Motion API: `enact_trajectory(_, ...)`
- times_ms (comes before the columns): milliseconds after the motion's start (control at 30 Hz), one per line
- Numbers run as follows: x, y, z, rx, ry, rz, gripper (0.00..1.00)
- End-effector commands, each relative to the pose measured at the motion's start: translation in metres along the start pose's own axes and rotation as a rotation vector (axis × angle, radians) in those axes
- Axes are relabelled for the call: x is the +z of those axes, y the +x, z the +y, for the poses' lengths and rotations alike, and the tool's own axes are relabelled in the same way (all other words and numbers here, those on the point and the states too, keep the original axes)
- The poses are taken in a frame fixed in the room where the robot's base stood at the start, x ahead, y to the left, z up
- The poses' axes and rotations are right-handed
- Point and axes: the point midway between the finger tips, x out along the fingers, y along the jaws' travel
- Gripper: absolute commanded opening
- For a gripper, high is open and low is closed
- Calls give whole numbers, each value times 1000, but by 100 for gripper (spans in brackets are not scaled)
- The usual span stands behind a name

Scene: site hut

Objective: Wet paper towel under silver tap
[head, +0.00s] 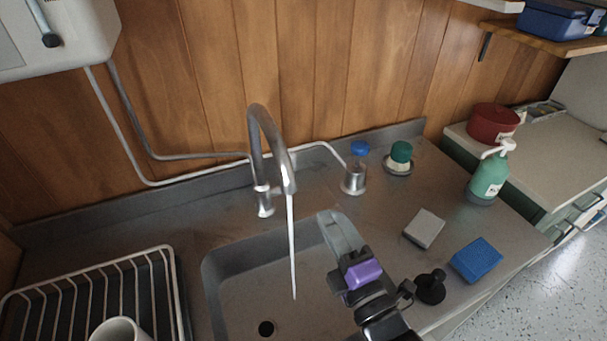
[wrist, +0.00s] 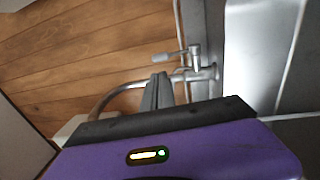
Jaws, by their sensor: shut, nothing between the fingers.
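The silver tap (head: 268,150) stands behind the sink (head: 215,262), its spout curving forward. A thin white stream of water (head: 291,240) runs from it into the basin. The tap also shows in the wrist view (wrist: 208,74), turned sideways. My gripper (head: 326,216) is over the right part of the sink, to the right of the stream and apart from it in the picture. Its grey fingers (wrist: 157,92) are together with nothing between them. I cannot make out a paper towel in either view.
A white rack (head: 160,254) with a white cup (head: 116,331) is at left. On the right counter are a grey block (head: 424,228), a blue sponge (head: 476,260), a black stopper-like thing (head: 431,288), a green brush (head: 401,153) and a green pump bottle (head: 489,178). A heater (head: 60,35) hangs upper left.

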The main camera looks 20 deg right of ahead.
Motion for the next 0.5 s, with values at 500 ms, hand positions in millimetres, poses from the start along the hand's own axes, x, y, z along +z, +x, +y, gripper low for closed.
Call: enact_trajectory(500, 0, 89, 4, 3, 5, 1, 0)
